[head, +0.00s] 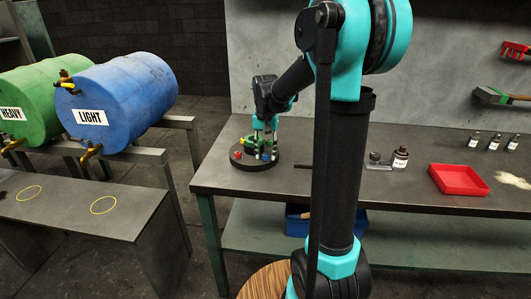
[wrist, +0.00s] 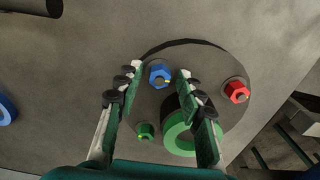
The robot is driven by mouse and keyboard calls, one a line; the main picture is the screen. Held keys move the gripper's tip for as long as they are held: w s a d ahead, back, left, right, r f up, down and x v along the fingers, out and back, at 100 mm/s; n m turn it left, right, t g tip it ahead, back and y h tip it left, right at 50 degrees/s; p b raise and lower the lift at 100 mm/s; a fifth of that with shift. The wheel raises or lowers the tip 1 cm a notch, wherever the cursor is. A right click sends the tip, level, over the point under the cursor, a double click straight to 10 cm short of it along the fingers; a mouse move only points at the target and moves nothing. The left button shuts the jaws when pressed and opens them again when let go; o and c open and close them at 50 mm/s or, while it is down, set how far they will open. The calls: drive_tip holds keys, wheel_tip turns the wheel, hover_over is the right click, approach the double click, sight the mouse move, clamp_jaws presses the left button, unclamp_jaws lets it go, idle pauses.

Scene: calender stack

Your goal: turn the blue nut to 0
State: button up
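The blue nut (wrist: 159,72) sits on a round dark plate (wrist: 205,62), around a grey stud, with a small yellow mark at its lower right. It also shows small in the head view (head: 266,157). My gripper (wrist: 161,69) is open, with one fingertip left and one right of the blue nut. Gaps show on both sides; I cannot tell its exact height above the nut. In the head view my gripper (head: 264,142) points down over the plate (head: 249,165). Scale numbers are not legible.
A red nut (wrist: 236,91), a small green nut (wrist: 145,131) and a large green ring (wrist: 176,146) share the plate, the ring close to my right finger. On the bench (head: 330,182) stand bottles (head: 400,157) and a red tray (head: 459,179).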

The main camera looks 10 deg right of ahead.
sight(265, 155)
wheel_tip(265, 155, up, 12)
idle(0.8)
